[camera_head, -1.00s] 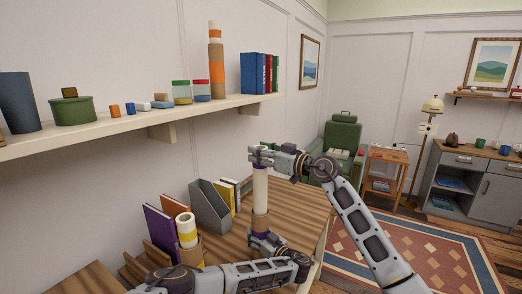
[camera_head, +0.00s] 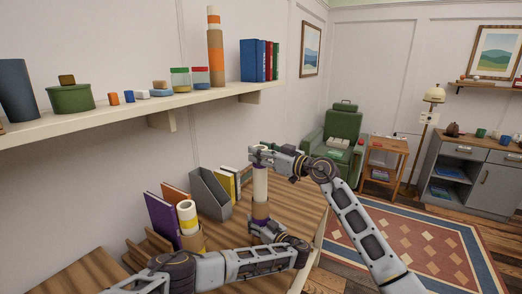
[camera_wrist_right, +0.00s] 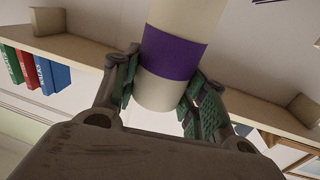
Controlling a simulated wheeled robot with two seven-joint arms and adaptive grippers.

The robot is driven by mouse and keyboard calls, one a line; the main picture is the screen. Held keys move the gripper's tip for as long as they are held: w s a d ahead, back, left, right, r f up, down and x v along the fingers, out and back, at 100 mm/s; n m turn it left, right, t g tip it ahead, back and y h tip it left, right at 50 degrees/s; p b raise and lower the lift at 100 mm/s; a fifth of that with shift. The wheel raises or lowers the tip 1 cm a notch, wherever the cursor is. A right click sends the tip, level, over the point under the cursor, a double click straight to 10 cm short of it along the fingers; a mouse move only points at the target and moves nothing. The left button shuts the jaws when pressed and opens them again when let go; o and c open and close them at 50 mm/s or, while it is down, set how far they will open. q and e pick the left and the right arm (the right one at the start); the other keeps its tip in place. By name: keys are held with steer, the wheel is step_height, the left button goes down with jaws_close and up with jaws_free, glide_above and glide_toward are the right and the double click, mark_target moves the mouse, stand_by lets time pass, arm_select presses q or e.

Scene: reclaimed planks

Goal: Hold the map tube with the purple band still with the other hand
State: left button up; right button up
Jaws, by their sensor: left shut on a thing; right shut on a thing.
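The map tube with the purple band (camera_head: 260,187) stands upright above the desk in the head view.
The wooden desk (camera_head: 292,205) carries a grey file holder (camera_head: 210,195), a yellow-banded tube (camera_head: 188,215) and a purple book (camera_head: 161,220) left of my grippers. A wall shelf (camera_head: 130,115) with several objects runs above. The rug (camera_head: 420,235) lies right of the desk.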

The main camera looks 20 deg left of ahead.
steer(key=shift+f, duration=1.45)
steer(key=shift+f, duration=0.15)
steer(key=o, duration=1.1)
steer(key=shift+d, duration=0.15)
steer(key=v, duration=1.1)
steer(key=shift+s+d, duration=0.2)
steer(key=shift+d, duration=0.15)
arm_select(q)
steer(key=o, duration=1.5)
